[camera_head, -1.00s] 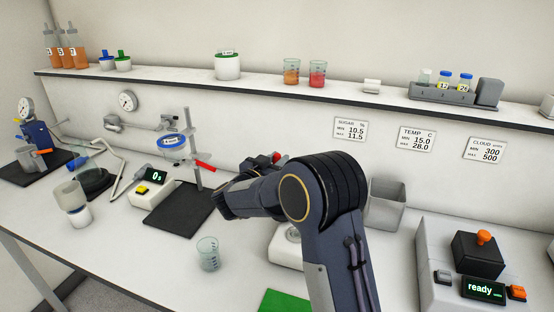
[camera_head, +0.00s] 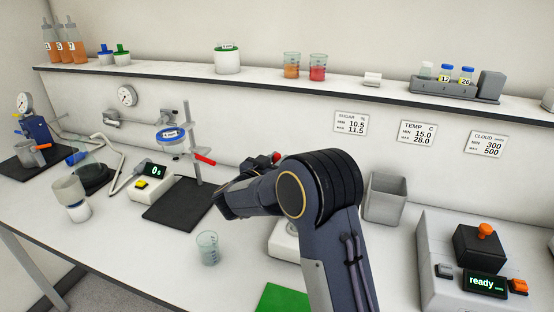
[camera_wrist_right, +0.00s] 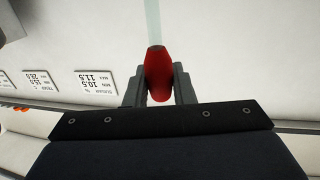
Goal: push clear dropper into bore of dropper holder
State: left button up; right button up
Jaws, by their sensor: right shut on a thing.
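My right gripper (camera_wrist_right: 158,88) is shut on the red bulb (camera_wrist_right: 158,74) of the clear dropper. The dropper's clear tube (camera_wrist_right: 153,22) runs from the bulb toward the top edge of the right wrist view. In the head view a bit of the red bulb (camera_head: 276,157) shows behind my right arm, and the arm hides most of the gripper. My left gripper is not in view.
A white device (camera_head: 284,243) stands partly behind my arm. A grey bin (camera_head: 384,198) and a machine reading "ready" (camera_head: 452,262) are to the right. A clamp stand (camera_head: 188,140) and an empty beaker (camera_head: 207,247) are to the left. The shelf edge (camera_head: 300,88) runs behind.

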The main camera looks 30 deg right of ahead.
jog(key=shift+f+b, duration=0.3)
jog(key=shift+f, duration=0.4)
jog(key=o, duration=0.8)
